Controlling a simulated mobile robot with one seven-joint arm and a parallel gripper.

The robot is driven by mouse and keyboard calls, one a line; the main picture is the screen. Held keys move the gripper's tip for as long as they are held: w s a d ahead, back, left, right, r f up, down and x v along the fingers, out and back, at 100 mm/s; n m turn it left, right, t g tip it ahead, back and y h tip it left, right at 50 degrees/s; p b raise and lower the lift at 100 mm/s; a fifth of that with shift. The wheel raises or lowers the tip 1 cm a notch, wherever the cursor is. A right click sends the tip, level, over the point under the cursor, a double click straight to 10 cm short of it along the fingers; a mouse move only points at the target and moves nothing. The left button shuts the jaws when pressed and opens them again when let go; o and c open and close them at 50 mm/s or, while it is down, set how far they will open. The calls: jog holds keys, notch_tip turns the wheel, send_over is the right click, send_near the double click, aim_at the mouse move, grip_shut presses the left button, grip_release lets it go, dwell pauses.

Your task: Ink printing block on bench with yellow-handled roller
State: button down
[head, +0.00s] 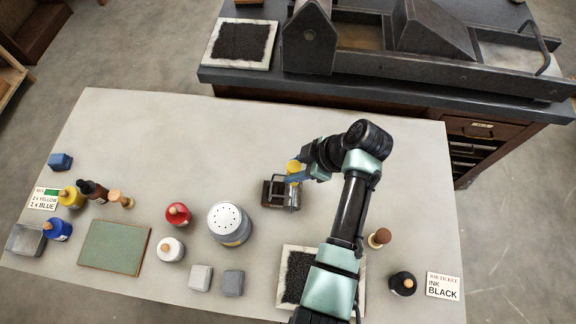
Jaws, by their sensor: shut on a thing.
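The yellow-handled roller (294,166) is in the head view, on the near bench right of centre. My gripper (296,178) is shut on it, just below the yellow end of the handle. The roller's metal frame hangs down at a small dark brown block (268,194), which looks like the printing block. The roller overlaps the block's right side; I cannot tell whether they touch. A white slab with a black inked patch (293,253) lies at the front, partly hidden by my arm. The job ticket (443,287) reads "INK BLACK".
A white shaker can (229,223), red bottle (178,215) and white bottle (171,249) stand left of the block. A green board (113,246) lies farther left. A black bottle (403,283) stands right of my arm. The press (420,50) is behind. The bench's back left is clear.

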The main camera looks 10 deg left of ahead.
jog(key=a, duration=0.7)
jog(key=shift+s+a+p, duration=0.15)
jog(key=shift+p, duration=0.2)
dwell(0.4)
notch_tip(320, 180, up, 5)
jog(key=p, duration=0.4)
dwell(0.3)
dwell(0.4)
